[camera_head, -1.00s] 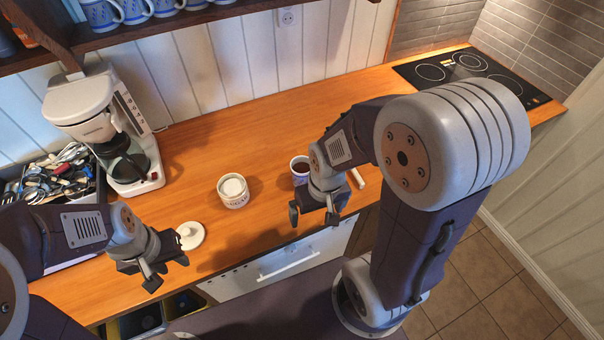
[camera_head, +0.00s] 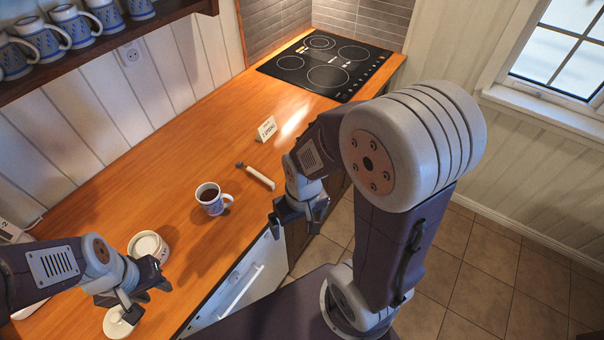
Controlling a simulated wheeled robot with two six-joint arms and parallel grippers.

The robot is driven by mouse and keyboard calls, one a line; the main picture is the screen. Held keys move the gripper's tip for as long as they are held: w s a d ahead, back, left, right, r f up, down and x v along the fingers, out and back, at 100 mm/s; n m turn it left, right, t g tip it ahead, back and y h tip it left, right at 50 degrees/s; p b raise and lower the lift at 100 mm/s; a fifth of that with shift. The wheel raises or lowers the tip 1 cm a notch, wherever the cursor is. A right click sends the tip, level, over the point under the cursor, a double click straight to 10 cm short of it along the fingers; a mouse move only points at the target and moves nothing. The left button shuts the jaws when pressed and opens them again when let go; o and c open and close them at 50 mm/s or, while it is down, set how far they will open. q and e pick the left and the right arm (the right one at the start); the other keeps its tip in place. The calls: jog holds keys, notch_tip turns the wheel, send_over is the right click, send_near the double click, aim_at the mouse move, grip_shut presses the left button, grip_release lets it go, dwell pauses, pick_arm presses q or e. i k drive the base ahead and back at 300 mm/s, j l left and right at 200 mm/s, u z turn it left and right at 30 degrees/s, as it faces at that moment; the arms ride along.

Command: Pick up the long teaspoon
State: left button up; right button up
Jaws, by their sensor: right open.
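A slim utensil with a pale handle and a small dark end (camera_head: 255,176) lies on the wooden counter, right of the mug. I cannot tell whether it is the long teaspoon. My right gripper (camera_head: 297,222) is open and empty, in front of the counter edge and nearer to me than this utensil. My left gripper (camera_head: 148,295) looks open and empty, at the lower left, close to a white sugar bowl and its lid. A pale piece at the lower left (camera_head: 30,309) is partly hidden by my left arm; I cannot tell what it is.
A patterned mug (camera_head: 211,199) with dark liquid stands mid-counter. The open sugar bowl (camera_head: 148,247) and lid (camera_head: 120,322) are near my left gripper. A small white card (camera_head: 266,129) stands behind the utensil, and a black cooktop (camera_head: 328,65) lies at the far end. The counter between is clear.

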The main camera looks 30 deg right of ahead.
aim_at(239, 164)
jog(key=z, duration=0.6)
jog(key=i+l+u, duration=0.1)
jog(key=l, duration=0.25)
jog(key=i+l+u, duration=0.15)
jog(key=i+l, duration=0.15)
jog(key=i+l+u, duration=0.1)
jog(key=l, duration=0.3)
